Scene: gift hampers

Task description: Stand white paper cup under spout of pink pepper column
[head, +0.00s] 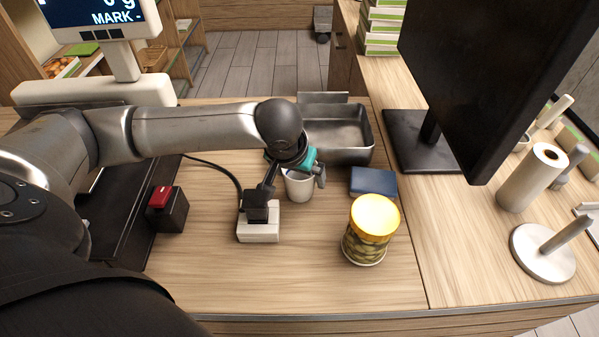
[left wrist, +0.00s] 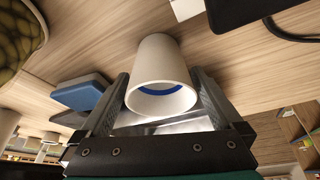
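The white paper cup (head: 299,187) is upright near the middle of the counter, in front of the metal tray. In the left wrist view the cup (left wrist: 160,72) shows its mouth toward the camera, with blue inside. I cannot tell whether the cup's base touches the counter. The pink pepper column and its spout are not seen in either view. My right gripper is not in view.
A yellow-lidded jar (head: 371,231) and a blue box (head: 373,182) stand right of the cup. A white block with a black top (head: 258,229) is left-front of it. The metal tray (head: 367,153) lies behind. A monitor (head: 478,75) stands right. The front counter is bare.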

